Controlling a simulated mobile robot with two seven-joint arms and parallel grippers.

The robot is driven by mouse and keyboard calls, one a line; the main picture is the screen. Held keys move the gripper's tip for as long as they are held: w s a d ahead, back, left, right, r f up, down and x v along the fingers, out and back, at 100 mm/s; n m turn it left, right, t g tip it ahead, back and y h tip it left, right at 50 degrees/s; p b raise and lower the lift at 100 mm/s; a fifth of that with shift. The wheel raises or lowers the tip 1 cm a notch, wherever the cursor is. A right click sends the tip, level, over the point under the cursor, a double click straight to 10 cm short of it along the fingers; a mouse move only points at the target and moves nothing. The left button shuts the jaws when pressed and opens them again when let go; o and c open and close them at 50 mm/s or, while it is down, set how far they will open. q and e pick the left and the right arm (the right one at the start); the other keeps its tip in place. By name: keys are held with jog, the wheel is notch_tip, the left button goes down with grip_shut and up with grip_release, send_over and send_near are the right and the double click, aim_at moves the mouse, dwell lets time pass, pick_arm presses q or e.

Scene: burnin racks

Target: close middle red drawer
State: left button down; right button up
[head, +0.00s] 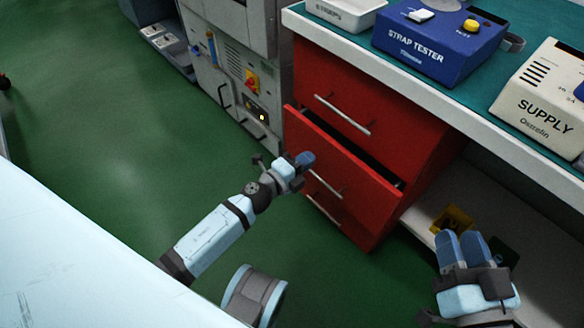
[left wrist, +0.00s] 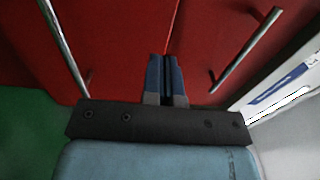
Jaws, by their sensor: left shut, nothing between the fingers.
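The middle red drawer (head: 340,165) stands partly open in the red cabinet under the bench, with a dark gap along its top edge. Its bar handle (head: 326,185) is on its front. My left gripper (head: 304,160) is shut and empty, with its fingertips at the drawer's front above the handle; I cannot tell whether they touch. In the left wrist view the shut fingers (left wrist: 167,62) point at red surfaces between two metal bar handles. My right gripper (head: 461,240) appears shut and empty at the lower right, apart from the drawer.
The top red drawer (head: 345,85) is shut, and another handle (head: 323,212) shows below the middle drawer. The bench holds a blue strap tester (head: 435,45) and a supply box (head: 545,100). A yellow bin (head: 455,219) is beneath. Green floor is clear at left.

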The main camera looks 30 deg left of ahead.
aim_at(328, 143)
pick_arm(q)
jog(key=x, duration=0.4)
jog(key=shift+w, duration=0.2)
jog(key=shift+w+d, duration=0.2)
jog(key=shift+w, duration=0.3)
jog(key=x, duration=0.4)
jog(key=shift+w+d, duration=0.15)
jog(key=shift+w, duration=0.05)
jog(key=shift+w+r, duration=0.1)
jog(key=shift+r, duration=0.05)
jog(key=shift+r, duration=0.1)
